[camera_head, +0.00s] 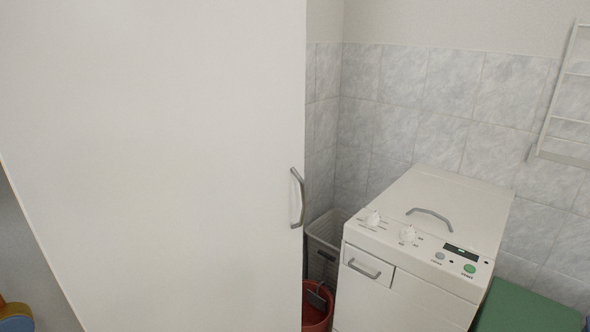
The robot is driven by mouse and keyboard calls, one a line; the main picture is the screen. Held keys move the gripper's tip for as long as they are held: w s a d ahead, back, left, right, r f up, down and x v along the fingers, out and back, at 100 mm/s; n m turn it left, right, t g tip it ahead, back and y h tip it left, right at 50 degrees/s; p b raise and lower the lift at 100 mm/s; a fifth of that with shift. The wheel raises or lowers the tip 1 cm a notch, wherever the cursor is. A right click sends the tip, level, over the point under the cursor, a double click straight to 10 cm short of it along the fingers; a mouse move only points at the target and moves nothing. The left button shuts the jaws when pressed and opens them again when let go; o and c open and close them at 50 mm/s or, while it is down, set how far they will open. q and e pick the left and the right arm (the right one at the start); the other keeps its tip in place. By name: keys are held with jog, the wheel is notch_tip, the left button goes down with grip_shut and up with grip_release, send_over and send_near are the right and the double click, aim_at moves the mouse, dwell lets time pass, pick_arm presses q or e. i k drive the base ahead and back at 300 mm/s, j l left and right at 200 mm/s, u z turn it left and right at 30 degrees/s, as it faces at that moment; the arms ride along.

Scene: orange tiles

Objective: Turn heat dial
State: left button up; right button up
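A white washing machine (410,295) stands in the lower right part of the head view. Its sloped control panel carries two white round dials, a left dial (373,218) and a right dial (407,235). Small markings surround both dials, too small to read, so I cannot tell which one is the heat dial. A dark display (461,252), a grey button (439,256) and a green button (469,268) sit to the right of the dials. Neither of my grippers is in view.
A large white door or cabinet panel (160,160) with a grey handle (297,198) fills the left half. A red bucket (316,308) and a pale basket (322,235) stand between it and the machine. A green surface (525,308) lies right of the machine; a white rack (570,100) hangs on the tiles.

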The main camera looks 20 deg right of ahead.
aim_at(407, 234)
jog(key=l+z, duration=0.1)
jog(key=z, duration=0.4)
jog(key=l+z, duration=0.1)
jog(key=z, duration=0.85)
jog(key=i+l, duration=0.05)
